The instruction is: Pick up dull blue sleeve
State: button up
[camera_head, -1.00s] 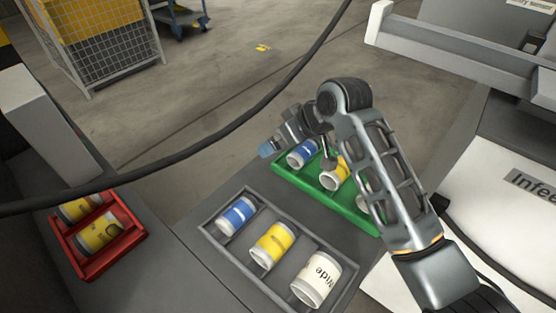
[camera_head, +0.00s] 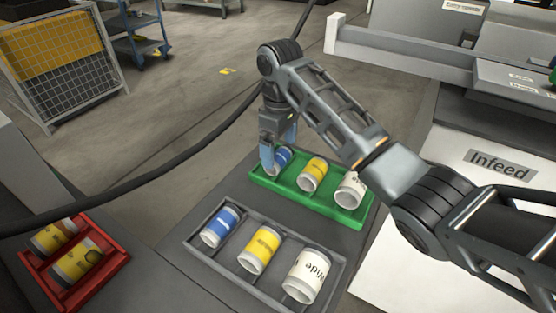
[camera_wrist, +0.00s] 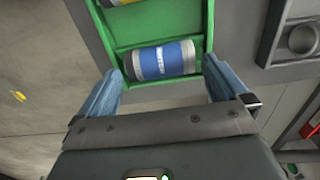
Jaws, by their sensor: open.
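A blue sleeve with white ends (camera_head: 282,160) lies in the left compartment of the green tray (camera_head: 318,204). In the wrist view this sleeve (camera_wrist: 163,61) lies crosswise just ahead of and between my fingertips, with green tray floor around it. My gripper (camera_head: 279,152) is open and points down over it, partly hiding it in the head view. The wrist view shows no clear contact by either blue finger. Another blue sleeve (camera_head: 220,227) lies in the left compartment of the grey tray (camera_head: 272,281). I cannot tell for certain which blue is duller.
The green tray also holds a yellow sleeve (camera_head: 313,174) and a white one (camera_head: 350,189). The grey tray holds a yellow (camera_head: 260,249) and a white sleeve (camera_head: 306,275). A red tray (camera_head: 98,281) with yellow sleeves is at left. A dark cable (camera_head: 150,183) crosses the view.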

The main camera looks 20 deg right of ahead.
aim_at(279, 153)
jog(key=shift+f, duration=1.55)
jog(key=c, duration=1)
jog(key=shift+o, duration=0.2)
jog(key=shift+r, duration=0.15)
